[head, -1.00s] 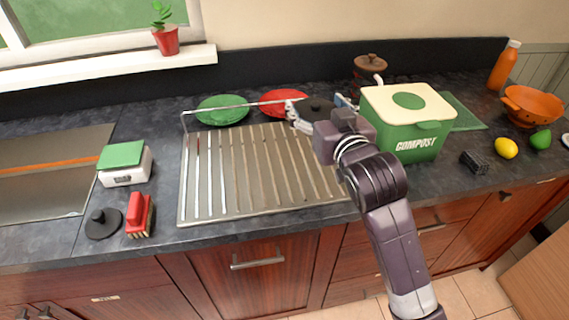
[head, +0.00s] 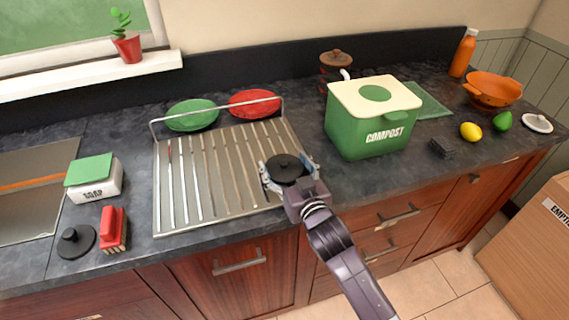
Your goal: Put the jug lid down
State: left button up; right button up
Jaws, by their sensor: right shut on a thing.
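A round black lid with a knob on top (head: 285,164), which I take as the jug lid, is over the right edge of the metal drying rack (head: 172,228). My right gripper (head: 289,169) is shut on it, with a finger at each side of the rim. The lid looks roughly level. I cannot tell whether its underside touches the rack. My left gripper is not in view.
The green compost bin (head: 350,138) stands right of the rack. Green (head: 192,115) and red (head: 254,103) plates are at the rack's back. A soap box (head: 95,180), red brush (head: 113,229) and black knobbed disc (head: 76,241) are left. Counter between rack and bin is clear.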

jog(key=shift+f, duration=0.15)
jog(key=o, duration=0.9)
jog(key=shift+o, duration=0.2)
jog(key=b+v, duration=0.1)
jog(key=v, duration=1.1)
